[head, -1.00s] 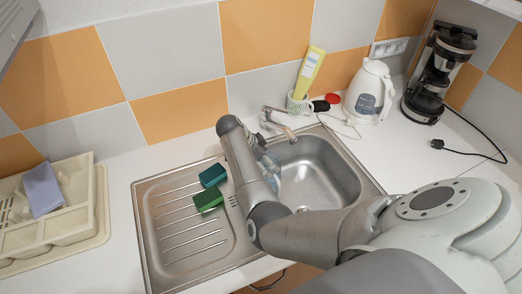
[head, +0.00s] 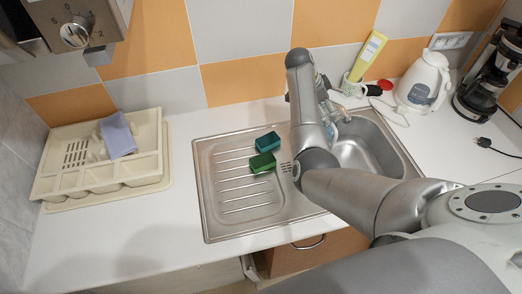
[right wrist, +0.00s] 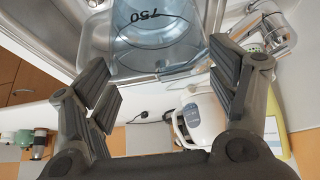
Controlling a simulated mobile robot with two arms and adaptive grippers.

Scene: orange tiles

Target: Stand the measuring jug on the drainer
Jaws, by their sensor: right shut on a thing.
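The measuring jug (right wrist: 155,40) is clear and bluish with a 750 mark in the right wrist view. In the head view only a bluish part of it (head: 341,113) shows beside my right forearm, near the tap. My right gripper (right wrist: 168,85) is shut on the jug, with a finger on each side. In the head view my arm hides these fingers. The beige drainer (head: 155,178) lies on the counter at the far left, well away from the jug. A lilac cloth or sponge (head: 118,135) lies on it. My left gripper is not in view.
The steel sink (head: 215,222) has a ridged draining board with two green sponges (head: 264,162). A mug (head: 352,86) with a yellow tube, a white kettle (head: 422,82) and a coffee maker (head: 490,80) stand at the right. Counter between drainer and sink is clear.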

